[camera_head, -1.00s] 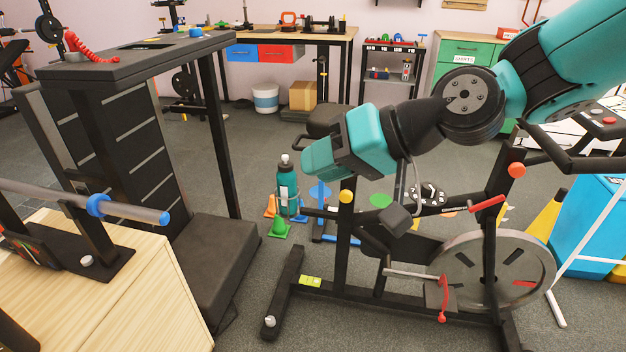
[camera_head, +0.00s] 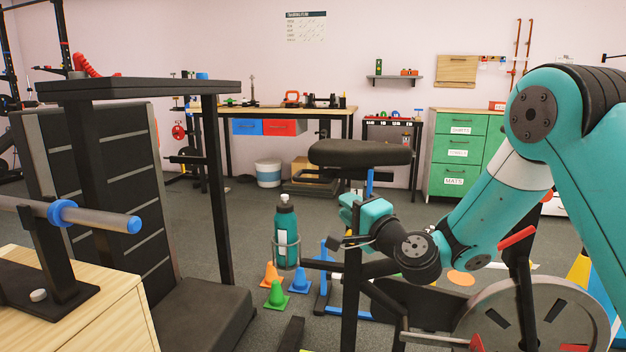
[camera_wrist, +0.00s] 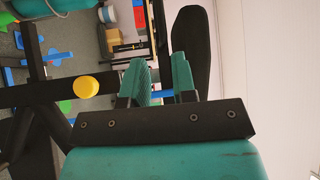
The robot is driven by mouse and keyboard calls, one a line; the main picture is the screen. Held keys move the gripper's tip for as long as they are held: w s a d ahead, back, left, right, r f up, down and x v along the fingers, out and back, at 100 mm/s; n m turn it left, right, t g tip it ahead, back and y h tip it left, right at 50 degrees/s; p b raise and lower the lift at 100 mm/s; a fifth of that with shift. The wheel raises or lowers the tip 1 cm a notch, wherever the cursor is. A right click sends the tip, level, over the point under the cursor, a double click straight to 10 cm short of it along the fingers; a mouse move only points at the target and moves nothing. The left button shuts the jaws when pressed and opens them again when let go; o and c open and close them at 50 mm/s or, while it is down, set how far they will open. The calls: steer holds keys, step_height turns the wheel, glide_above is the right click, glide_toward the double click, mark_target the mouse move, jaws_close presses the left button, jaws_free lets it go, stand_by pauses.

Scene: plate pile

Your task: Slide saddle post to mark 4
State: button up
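The exercise bike's black saddle (camera_head: 360,153) sits on a blue saddle post (camera_head: 369,185). The post goes down towards a black upright frame tube (camera_head: 350,290). My teal gripper (camera_head: 348,207) is just below the saddle, beside the post in the head view. In the wrist view my gripper (camera_wrist: 160,75) has its two fingers apart. A short blue stretch, probably the post, shows between them, and the saddle (camera_wrist: 192,35) is beyond the right finger. I cannot tell whether the fingers touch anything. A yellow knob (camera_wrist: 86,86) is on the black tube. No mark numbers are readable.
A green bottle (camera_head: 286,230) is in a holder left of the frame, with small cones (camera_head: 276,295) below. The bike's flywheel (camera_head: 540,320) is at right. A black rack (camera_head: 212,190) and a wooden box (camera_head: 95,310) stand at left.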

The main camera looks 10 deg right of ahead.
mark_target(314, 182)
steer(key=p+x, duration=0.3)
steer(key=x, duration=1.1)
steer(key=shift+w+a, duration=0.1)
steer(key=shift+a, duration=0.05)
jaws_close()
